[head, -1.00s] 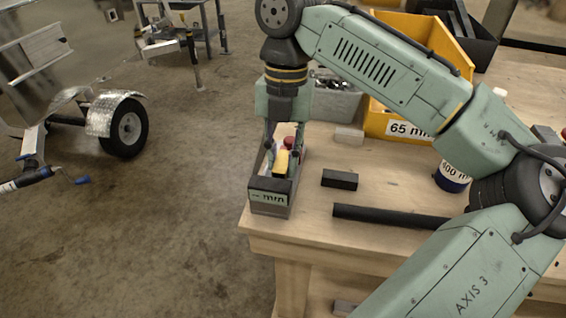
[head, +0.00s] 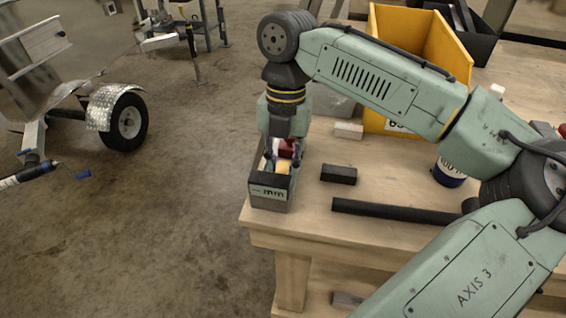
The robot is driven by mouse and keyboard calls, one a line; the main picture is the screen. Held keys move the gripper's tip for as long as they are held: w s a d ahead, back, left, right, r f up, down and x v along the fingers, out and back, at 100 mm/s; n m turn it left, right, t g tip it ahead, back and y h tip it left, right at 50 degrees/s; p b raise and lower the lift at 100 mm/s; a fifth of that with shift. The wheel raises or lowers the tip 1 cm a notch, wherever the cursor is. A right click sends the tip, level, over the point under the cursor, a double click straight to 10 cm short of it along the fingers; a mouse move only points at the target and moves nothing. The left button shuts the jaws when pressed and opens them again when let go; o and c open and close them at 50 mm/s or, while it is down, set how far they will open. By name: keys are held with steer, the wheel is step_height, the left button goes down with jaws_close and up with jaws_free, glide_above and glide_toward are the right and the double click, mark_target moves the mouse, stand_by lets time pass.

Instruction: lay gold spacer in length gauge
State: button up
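A narrow grey box (head: 257,172) with a label ending in "mm" stands at the table's left front corner. A gold-yellow piece (head: 283,168), likely the gold spacer, lies inside it with a red piece (head: 288,147) and other small parts. My gripper (head: 283,160) points straight down into the box, its fingers around or beside these pieces. The fingertips are partly hidden by the box and parts, so I cannot tell if they grip anything. I cannot clearly identify the length gauge; a small black block (head: 338,175) lies to the right of the box.
A black bar (head: 390,212) lies along the table (head: 300,227). A pale block (head: 348,131), a yellow bin (head: 430,40), a grey bin (head: 330,103) partly behind my arm, a dark bin (head: 475,45) and a blue-white container (head: 449,172) stand farther back or right. Bare wood shows around the black block.

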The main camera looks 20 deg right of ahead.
mark_target(285, 162)
steer(key=shift+o, duration=1.3)
steer(key=shift+f, duration=0.15)
step_height(285, 162, up, 13)
steer(key=w+d, duration=0.1)
steer(key=shift+w+f, duration=0.15)
steer(key=shift+w, duration=0.1)
